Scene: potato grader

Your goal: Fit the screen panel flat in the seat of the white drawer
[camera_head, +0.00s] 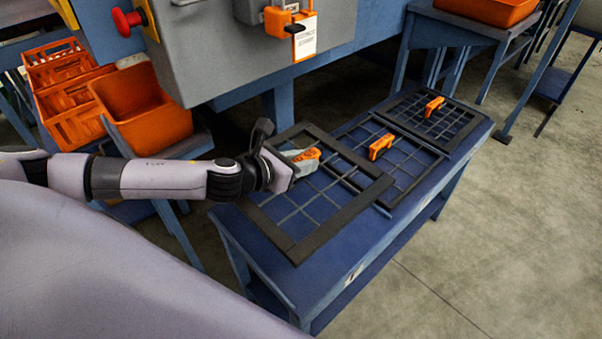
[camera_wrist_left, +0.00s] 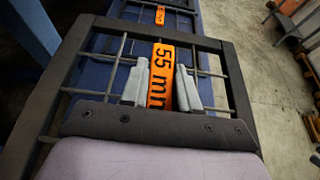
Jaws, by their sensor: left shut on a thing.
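The nearest screen panel, a black square frame (camera_head: 340,214) with a wire grid, lies roughly flat over the blue bench. In the head view it overlaps the edge of the middle panel; I cannot tell whether it touches the bench. My left gripper (camera_head: 309,159) is shut on its orange handle. The left wrist view shows the two grey fingers (camera_wrist_left: 160,88) on either side of this handle (camera_wrist_left: 161,65), marked "55 mm", with the panel frame (camera_wrist_left: 240,95) around it. I see no white drawer in either view. My right gripper is out of view.
On the blue bench (camera_head: 345,262) are a middle panel with an orange handle (camera_head: 381,147) and a far panel with another (camera_head: 434,105). A grey control box (camera_head: 260,55) hangs above the left arm. Orange crates (camera_head: 150,105) stand at left.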

